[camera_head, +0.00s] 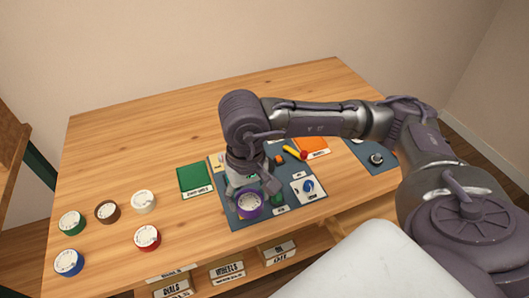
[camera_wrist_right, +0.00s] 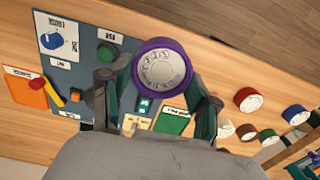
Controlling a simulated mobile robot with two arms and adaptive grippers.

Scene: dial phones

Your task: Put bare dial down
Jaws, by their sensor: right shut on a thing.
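A purple dial (camera_head: 249,205) with a white numbered face is gripped by my right gripper (camera_head: 250,188) over the front left of the blue-grey mat (camera_head: 243,222). In the right wrist view the purple dial (camera_wrist_right: 162,70) lies between the two fingers of my right gripper (camera_wrist_right: 160,88), face toward the camera. I cannot tell whether the dial touches the mat. My right gripper and arm hide part of the mat in the head view. My left gripper is not in view.
Loose dials stand on the left of the table: green (camera_head: 72,222), brown (camera_head: 107,211), white (camera_head: 144,201), red (camera_head: 147,238) and blue (camera_head: 69,263). A green card (camera_head: 195,178), yellow-handled tool (camera_head: 294,152) and orange card (camera_head: 312,145) surround the gripper. Labelled bins (camera_head: 228,270) sit below.

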